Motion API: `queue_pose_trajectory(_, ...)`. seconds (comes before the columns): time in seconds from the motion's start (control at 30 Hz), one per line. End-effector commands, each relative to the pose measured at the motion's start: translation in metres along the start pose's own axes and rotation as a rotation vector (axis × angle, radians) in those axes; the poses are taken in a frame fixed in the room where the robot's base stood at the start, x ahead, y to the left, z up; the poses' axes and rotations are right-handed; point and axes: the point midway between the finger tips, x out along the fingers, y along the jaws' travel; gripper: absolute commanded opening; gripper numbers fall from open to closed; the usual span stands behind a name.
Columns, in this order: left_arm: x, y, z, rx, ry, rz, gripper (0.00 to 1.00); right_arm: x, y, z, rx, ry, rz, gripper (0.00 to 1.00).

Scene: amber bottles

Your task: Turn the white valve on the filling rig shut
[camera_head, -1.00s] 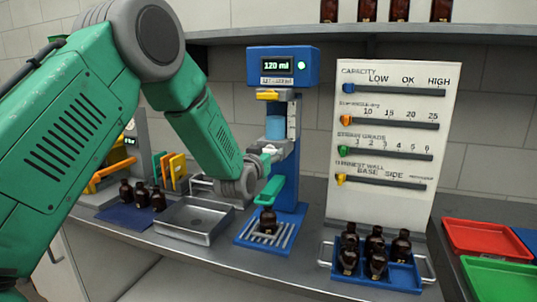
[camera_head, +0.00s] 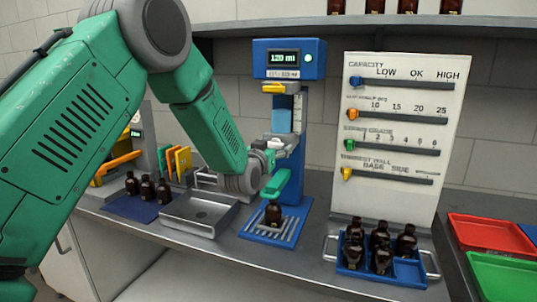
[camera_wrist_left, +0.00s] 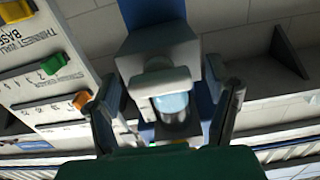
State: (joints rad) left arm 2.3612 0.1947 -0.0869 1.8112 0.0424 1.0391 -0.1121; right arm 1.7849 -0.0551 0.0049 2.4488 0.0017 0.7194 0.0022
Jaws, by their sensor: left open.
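The filling rig (camera_head: 290,62) is blue, with a lit "120 ml" display and a blue-filled vessel. The white valve (camera_head: 273,145) appears as a small pale part on the grey block below the vessel. In the left wrist view, the pale bar on the grey block, which looks like the valve (camera_wrist_left: 160,80), lies ahead between the fingers. My left gripper (camera_head: 277,176) is in front of the rig. In the wrist view its dark fingers (camera_wrist_left: 168,112) are spread apart, with a gap to the bar; contact cannot be told. An amber bottle (camera_head: 273,213) stands on the rig's base. My right gripper is not in view.
A white slider board (camera_head: 400,120) stands right of the rig. A blue crate (camera_head: 408,272) of several amber bottles is before it. A metal tray (camera_head: 190,229) and a blue mat (camera_head: 125,209) with bottles lie left. Red (camera_head: 480,232) and green (camera_head: 500,275) trays are far right.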

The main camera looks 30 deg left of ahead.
Motion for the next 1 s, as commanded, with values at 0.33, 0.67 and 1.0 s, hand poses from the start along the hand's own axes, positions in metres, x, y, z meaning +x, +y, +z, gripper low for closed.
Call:
queue_pose_trajectory(0.33, -0.066, 0.000, 0.002, 0.001, -0.005, 0.001, 0.72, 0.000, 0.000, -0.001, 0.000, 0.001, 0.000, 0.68)
queue_pose_trajectory(0.67, -0.110, -0.001, 0.004, 0.001, -0.007, 0.000, 0.72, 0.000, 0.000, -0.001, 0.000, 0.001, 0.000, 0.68)
queue_pose_trajectory(1.0, -0.113, -0.001, 0.004, 0.001, -0.006, 0.000, 0.72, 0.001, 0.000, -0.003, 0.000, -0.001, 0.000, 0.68)
